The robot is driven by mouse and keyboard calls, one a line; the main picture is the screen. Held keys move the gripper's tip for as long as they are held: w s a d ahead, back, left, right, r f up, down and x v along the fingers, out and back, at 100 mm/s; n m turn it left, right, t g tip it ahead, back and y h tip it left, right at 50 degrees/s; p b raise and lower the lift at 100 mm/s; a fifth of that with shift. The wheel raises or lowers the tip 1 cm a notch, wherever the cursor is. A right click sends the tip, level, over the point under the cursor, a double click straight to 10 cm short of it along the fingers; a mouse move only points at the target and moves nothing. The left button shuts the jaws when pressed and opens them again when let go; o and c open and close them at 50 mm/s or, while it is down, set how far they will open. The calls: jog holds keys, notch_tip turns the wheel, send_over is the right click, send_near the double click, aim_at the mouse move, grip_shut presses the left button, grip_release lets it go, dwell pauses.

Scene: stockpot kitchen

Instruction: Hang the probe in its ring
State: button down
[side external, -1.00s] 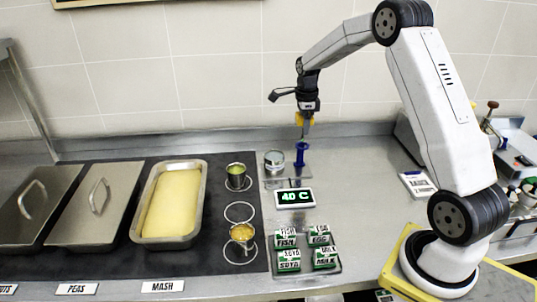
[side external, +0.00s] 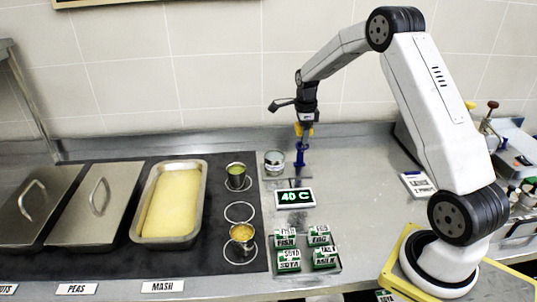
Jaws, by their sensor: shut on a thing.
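My gripper (side external: 304,126) points down at the back of the counter and is shut on the probe, of which little shows at this size. A yellow piece (side external: 304,131) shows at the jaws. Directly below is a small blue upright holder (side external: 300,157) on a grey plate, which I take to carry the ring. The jaws are right at the top of this holder. I cannot tell whether the probe is inside the ring, and its tip is hidden. A display (side external: 295,198) in front of the holder reads 40 C.
A metal cup (side external: 274,163) stands just left of the holder. Further left are a green-filled cup (side external: 236,177), an orange-filled cup (side external: 242,238) and the mash pan (side external: 143,228). Labelled green-and-white blocks (side external: 288,260) sit on a tray in front.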

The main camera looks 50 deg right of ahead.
aim_at(302, 152)
jog(key=shift+f, duration=0.85)
jog(key=shift+f, duration=0.2)
jog(key=shift+f, duration=1.1)
grip_release()
